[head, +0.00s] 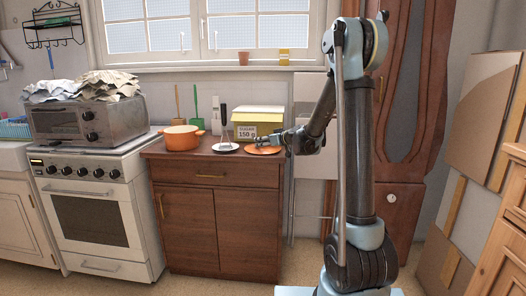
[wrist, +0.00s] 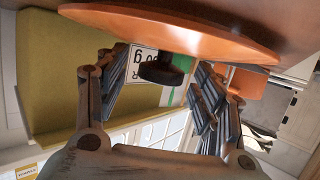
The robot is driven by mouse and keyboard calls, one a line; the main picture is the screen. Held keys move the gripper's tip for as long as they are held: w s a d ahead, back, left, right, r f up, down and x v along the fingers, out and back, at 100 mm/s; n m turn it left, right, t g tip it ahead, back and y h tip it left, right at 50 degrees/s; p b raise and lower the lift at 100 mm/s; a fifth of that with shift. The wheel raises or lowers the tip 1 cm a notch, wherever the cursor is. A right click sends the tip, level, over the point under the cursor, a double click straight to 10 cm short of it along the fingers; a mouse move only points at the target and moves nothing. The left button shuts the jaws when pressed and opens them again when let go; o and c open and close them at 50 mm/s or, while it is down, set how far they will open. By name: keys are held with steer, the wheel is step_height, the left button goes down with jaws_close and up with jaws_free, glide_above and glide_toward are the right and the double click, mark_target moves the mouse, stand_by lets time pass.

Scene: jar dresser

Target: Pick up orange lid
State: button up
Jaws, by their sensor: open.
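The orange lid (head: 262,150) lies flat on the brown dresser top (head: 205,153), near its right end. In the wrist view, the orange lid (wrist: 175,32) spans the top of the picture, with its dark knob (wrist: 161,70) pointing down in this turned view. My gripper (head: 280,141) is at the lid's right side in the head view. In the wrist view, my gripper (wrist: 162,75) is open, and the knob shows between its two fingers. No finger clearly touches the knob. The orange pot (head: 182,138) stands at the dresser's left end.
A yellow box (head: 258,122) with a white label stands right behind the lid. A small white plate (head: 225,148) with an upright item lies left of the lid. The stove (head: 95,205) adjoins the dresser's left side. A tall brown cabinet (head: 402,150) stands at right.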

steer(key=shift+c, duration=0.2)
steer(key=c, duration=1.2)
step_height(320, 180, up, 10)
